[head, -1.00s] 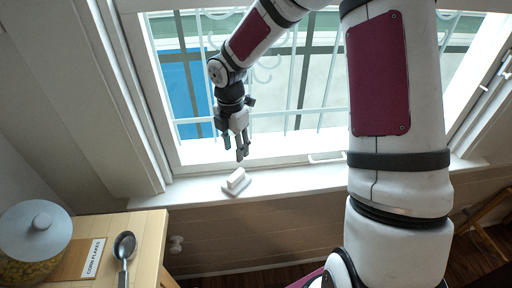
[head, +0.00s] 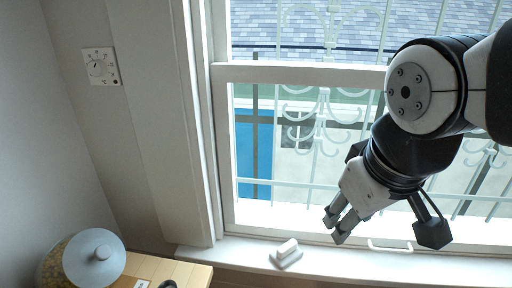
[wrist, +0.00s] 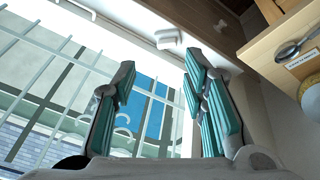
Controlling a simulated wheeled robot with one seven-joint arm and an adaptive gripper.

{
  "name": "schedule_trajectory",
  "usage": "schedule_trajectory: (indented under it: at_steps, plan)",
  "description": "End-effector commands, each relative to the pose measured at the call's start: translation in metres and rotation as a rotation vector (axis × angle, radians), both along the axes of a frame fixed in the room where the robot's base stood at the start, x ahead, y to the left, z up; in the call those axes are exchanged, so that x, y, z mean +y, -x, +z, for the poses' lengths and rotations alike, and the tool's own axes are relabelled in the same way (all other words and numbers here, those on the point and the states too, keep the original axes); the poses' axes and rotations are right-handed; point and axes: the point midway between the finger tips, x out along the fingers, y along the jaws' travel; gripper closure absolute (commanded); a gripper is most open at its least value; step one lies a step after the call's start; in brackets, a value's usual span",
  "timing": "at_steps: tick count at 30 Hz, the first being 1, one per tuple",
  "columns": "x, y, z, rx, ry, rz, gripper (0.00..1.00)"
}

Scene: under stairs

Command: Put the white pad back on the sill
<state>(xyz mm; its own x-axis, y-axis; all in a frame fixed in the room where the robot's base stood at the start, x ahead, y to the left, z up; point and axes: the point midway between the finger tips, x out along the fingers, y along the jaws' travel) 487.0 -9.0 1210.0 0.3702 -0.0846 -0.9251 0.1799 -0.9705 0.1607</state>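A small white block on a flat, pale grey-white base, which looks like the white pad (head: 287,252), rests on the window sill (head: 345,262) in the head view. It also shows on the sill at the top of the wrist view (wrist: 168,39). My gripper (head: 334,227) is up and to the right of it in the head view, in front of the window. In the wrist view my gripper (wrist: 158,82) has its two green-padded fingers spread with nothing between them. The pad lies beyond the fingertips, apart from them.
A wooden cabinet top (head: 190,271) at the lower left holds a lidded jar (head: 92,259). A spoon (wrist: 290,50) and a label card (wrist: 302,59) lie on it. A window with bars stands behind the sill. A dial (head: 97,68) is on the left wall.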

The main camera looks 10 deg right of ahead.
Motion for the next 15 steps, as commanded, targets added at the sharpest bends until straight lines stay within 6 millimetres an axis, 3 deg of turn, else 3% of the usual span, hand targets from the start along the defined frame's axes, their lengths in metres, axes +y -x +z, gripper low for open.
schedule_trajectory:
  at_steps: [6, 15]
  plan:
    - [0.006, 0.028, 0.004, -0.069, -0.144, -0.156, 0.6]
    - [0.007, 0.031, 0.004, -0.075, -0.164, -0.177, 0.6]
